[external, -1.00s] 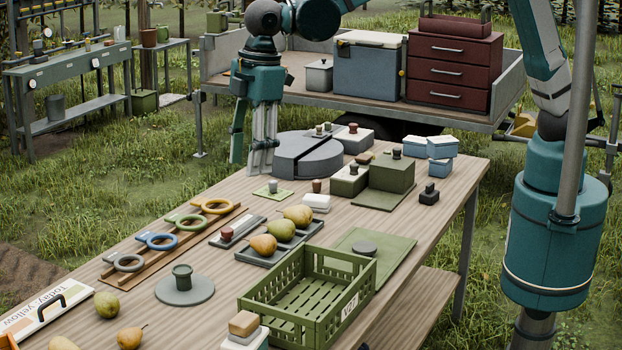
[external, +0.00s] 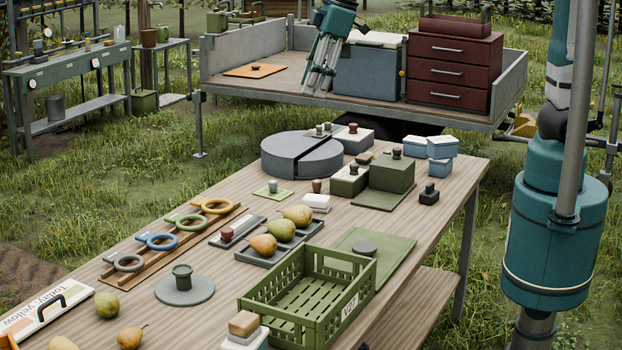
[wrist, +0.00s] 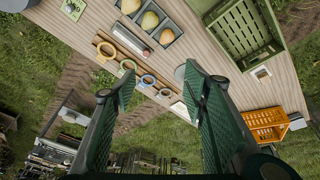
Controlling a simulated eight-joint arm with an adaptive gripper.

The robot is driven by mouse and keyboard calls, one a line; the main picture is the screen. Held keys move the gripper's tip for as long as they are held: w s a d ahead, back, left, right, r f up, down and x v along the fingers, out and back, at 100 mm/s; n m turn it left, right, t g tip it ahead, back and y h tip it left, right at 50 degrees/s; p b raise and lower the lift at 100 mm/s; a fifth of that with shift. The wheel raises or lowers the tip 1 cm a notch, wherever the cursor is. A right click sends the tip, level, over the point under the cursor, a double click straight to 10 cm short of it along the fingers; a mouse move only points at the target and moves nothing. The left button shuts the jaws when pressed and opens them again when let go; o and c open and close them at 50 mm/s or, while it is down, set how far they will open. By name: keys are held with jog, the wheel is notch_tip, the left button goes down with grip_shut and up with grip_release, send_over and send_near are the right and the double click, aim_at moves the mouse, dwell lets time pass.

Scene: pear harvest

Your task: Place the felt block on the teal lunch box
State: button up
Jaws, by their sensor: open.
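A tan block (external: 243,323) rests on a pale-lidded box (external: 262,342) with a bluish-teal side, at the near edge of the table; it looks like the felt block on the lunch box, but the frame cuts the box off. Several light-blue lidded boxes (external: 440,148) stand at the table's far right corner. My gripper (external: 320,80) is raised and tilted, far from the tan block, and appears in front of the trailer. In the wrist view my gripper (wrist: 162,74) has its fingers apart with nothing between them.
The table holds a green crate (external: 290,332), a tray with pears (external: 279,229), a ring rack (external: 170,247) and a grey round stand (external: 285,155). Green boxes (external: 392,175) stand behind the crate. The trailer (external: 225,88) carries a cooler and red drawers.

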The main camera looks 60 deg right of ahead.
jog(key=s+d+m+t, duration=0.15)
jog(key=s+d, duration=0.25)
jog(key=d, duration=0.5)
jog(key=s+d+m, duration=0.2)
jog(key=s+d, duration=0.1)
jog(key=d, duration=0.6)
jog(key=s+d+f+m+t+h, duration=0.1)
jog(key=s+d+f+m, duration=0.1)
jog(key=s+d, duration=0.4)
jog(key=s+d+f+m+t, duration=0.1)
jog(key=s+d+f+m, duration=0.2)
jog(key=s+d, duration=0.3)
jog(key=d, duration=0.2)
jog(key=shift+d+h, duration=0.4)
